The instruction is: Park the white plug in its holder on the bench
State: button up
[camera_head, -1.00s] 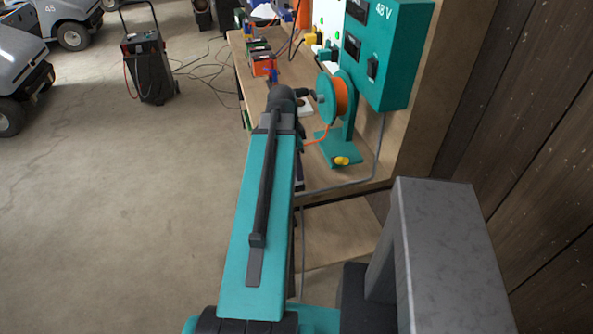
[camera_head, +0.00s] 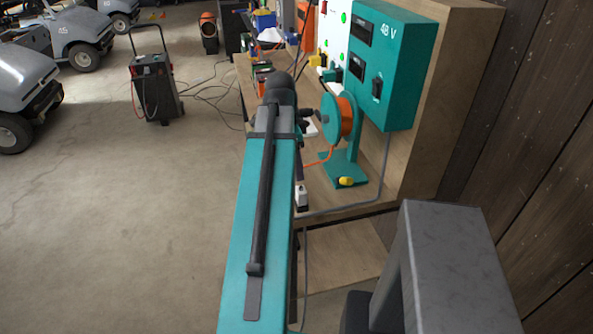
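A small white and dark piece that looks like the white plug (camera_head: 302,196) shows just right of my upper arm, near the front edge of the bench (camera_head: 322,198). An orange cord runs from the teal-and-orange reel (camera_head: 338,117) toward the dark end of my arm above this piece. My gripper is mostly hidden behind my own arm. I cannot see its fingers or tell whether they touch the plug.
A yellow piece (camera_head: 346,181) sits on the reel's teal foot. A teal 48 V box (camera_head: 383,65) juts out above the bench. A grey cable hangs down to the bench edge. Boxes crowd the far bench end. A charger cart (camera_head: 154,85) and vehicles stand on the open floor at left.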

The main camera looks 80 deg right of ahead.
jog(key=shift+r, duration=0.4)
jog(key=shift+w, duration=0.1)
dwell(0.7)
